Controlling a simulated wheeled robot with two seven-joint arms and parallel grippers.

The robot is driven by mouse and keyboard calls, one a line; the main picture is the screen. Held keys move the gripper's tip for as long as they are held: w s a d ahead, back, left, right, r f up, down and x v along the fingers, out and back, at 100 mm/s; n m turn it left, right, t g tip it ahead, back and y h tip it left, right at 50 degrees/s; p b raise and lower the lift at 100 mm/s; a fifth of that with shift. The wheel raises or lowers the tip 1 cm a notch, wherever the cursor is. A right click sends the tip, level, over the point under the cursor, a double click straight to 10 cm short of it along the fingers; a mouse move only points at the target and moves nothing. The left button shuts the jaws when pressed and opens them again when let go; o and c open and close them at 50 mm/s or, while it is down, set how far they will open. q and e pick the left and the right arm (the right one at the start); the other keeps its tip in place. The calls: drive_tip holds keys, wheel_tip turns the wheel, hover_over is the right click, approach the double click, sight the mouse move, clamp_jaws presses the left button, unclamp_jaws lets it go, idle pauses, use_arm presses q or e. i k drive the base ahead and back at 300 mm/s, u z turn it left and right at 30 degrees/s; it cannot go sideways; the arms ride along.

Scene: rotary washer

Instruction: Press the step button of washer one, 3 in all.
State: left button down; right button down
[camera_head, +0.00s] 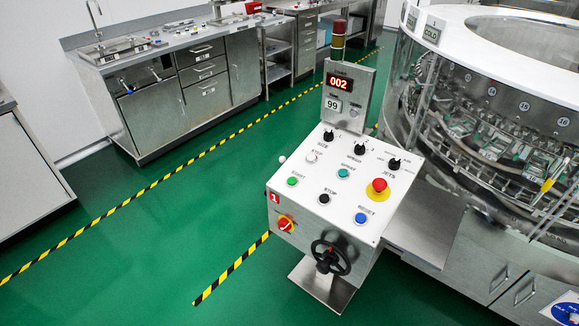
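The control panel of washer one (341,236) stands in the middle of the head view, with a red "1" tag (274,198) at its left corner. The white step button (311,158) is on its upper left, beside its "STEP" label. The red-lit display (339,83) above the panel reads 002, and a plate (333,104) below it reads 99. Neither gripper is in view, and nothing covers the step button.
Near the step button are the green start (292,181), teal (343,173), black stop (324,198) and blue reset (361,218) buttons. A red emergency button (379,186) and black knobs (359,149) sit close by. The round washer (490,110) stands right; green floor (120,260) is clear left.

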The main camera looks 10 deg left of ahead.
sight(310, 157)
drive_tip(key=z, duration=0.75)
drive_tip(key=i, duration=1.3)
drive_tip(key=u, duration=0.65)
